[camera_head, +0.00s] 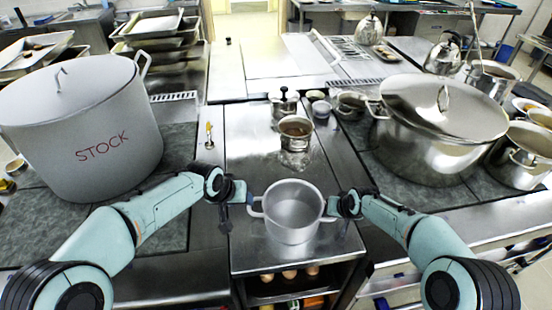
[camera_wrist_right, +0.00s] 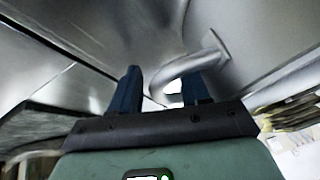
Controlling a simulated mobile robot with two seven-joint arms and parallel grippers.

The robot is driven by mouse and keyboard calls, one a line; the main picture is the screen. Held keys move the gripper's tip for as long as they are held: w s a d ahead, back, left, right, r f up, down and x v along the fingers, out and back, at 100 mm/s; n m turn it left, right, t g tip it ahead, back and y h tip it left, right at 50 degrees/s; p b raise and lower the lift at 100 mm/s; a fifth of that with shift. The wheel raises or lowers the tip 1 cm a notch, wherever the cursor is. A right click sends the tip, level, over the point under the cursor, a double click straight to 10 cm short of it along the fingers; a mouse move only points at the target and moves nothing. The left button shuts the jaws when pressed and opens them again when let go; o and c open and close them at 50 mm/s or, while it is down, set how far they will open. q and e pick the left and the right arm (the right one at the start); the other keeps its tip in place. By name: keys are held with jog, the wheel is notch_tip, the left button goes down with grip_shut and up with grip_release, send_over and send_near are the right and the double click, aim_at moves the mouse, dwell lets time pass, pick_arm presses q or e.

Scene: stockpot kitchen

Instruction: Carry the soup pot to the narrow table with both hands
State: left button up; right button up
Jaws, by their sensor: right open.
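The soup pot (camera_head: 292,224), a plain open grey metal pot with two side handles, stands upright near the front edge of the steel counter. My left gripper (camera_head: 252,202) is at its left handle; whether the jaws are closed on it is too small to tell. My right gripper (camera_head: 330,206) is at its right handle. In the right wrist view, the right gripper's dark blue fingers (camera_wrist_right: 163,74) are apart, with the curved handle (camera_wrist_right: 190,66) reaching in between them. I cannot tell which surface is the narrow table.
A big stockpot (camera_head: 88,130) marked STOCK stands left, and a large lidded steel pot (camera_head: 432,148) stands right. A small saucepan (camera_head: 295,140) sits behind the soup pot. Trays (camera_head: 152,28) are stacked at the back left. The steel worktop (camera_head: 255,75) further back has bare room.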

jog(key=v, duration=1.2)
dwell(0.4)
